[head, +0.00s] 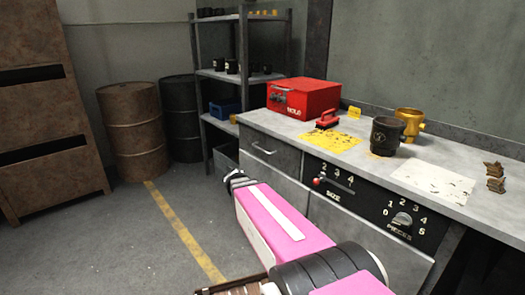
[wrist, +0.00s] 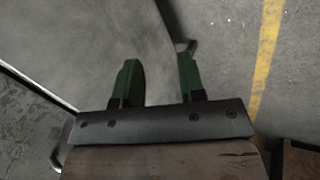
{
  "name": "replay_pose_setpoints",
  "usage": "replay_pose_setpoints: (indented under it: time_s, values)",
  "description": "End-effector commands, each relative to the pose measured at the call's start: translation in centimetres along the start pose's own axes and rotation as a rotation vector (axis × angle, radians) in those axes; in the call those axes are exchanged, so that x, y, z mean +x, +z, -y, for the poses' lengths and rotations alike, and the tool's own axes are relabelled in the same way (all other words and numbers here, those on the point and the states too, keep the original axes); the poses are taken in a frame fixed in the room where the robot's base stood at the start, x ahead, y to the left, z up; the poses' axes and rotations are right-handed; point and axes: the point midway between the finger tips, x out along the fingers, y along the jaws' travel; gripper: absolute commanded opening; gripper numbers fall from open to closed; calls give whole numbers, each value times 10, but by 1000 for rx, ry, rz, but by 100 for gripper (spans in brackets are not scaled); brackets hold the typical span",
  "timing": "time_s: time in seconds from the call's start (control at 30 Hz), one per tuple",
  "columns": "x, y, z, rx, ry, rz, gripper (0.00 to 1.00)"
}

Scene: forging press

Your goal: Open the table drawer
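The table (head: 335,150) has a grey drawer (head: 268,153) at its left end, with a metal bar handle (head: 262,148). The drawer looks shut. My pink arm reaches toward the table's front, and my gripper (head: 236,180) is in front of and a little below this drawer in the head view; its fingers are hard to make out there. In the wrist view my gripper (wrist: 158,82) has two green fingers apart with nothing between them. A grey panel fills the left of that view. A small metal piece beyond the right finger may be a handle; I cannot tell.
The front has a control panel (head: 375,200) with a red-knobbed slider and a dial. On top are a red box (head: 303,99), a black mug (head: 386,135) and a golden cup (head: 409,121). Shelves (head: 240,75) and barrels (head: 133,130) stand behind. Floor at left is clear.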

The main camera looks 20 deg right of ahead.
Motion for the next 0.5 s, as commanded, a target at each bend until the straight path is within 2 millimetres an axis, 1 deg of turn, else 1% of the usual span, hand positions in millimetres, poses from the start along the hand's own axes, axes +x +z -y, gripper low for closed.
replay_pose_setpoints:
  time_s: [0.03,0.07,0.1,0.17,0.2,0.27,0.3,0.4,0.5]
  values:
    - [-5,-24,-12,-22,83,-17,37]
    - [-9,-34,-20,-36,139,-26,37]
    - [-16,-48,-30,-55,214,-39,37]
    - [-30,-70,-46,-81,328,-61,37]
    - [-39,-84,-56,-96,403,-75,37]
    - [-55,-104,-69,-115,509,-95,37]
    - [-67,-116,-76,-126,575,-109,37]
    - [-93,-141,-90,-149,716,-136,37]
    - [-114,-158,-100,-162,818,-158,37]
